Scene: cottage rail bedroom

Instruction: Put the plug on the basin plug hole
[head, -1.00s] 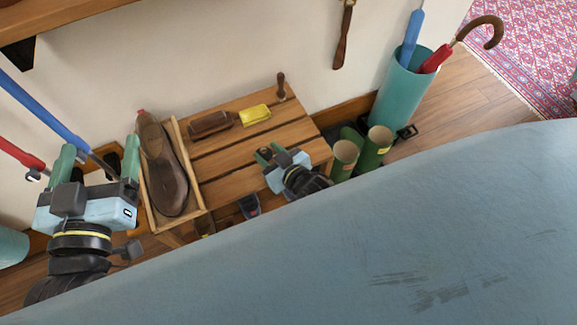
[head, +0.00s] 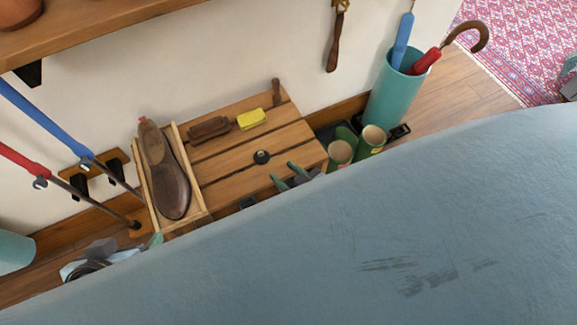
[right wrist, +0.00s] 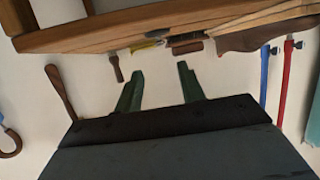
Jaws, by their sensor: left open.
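A small black round piece with a pale centre (head: 261,157) lies on the slatted wooden bench top (head: 235,168); it may be the plug, but I cannot tell whether a hole is under it. No basin shows. My right gripper (head: 288,176) is open and empty, just right of and below the black piece, apart from it. Its two green fingers stand apart in the right wrist view (right wrist: 159,70). My left gripper (head: 105,250) is open at the lower left, mostly hidden behind the blue-grey surface.
A brown shoe (head: 168,175) lies in a wooden tray (head: 200,190) on the bench's left. A brown brush (head: 209,130) and yellow block (head: 251,119) lie behind. Green boots (head: 372,138) and a teal umbrella stand (head: 392,98) are right. Poles (head: 50,118) lean at left.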

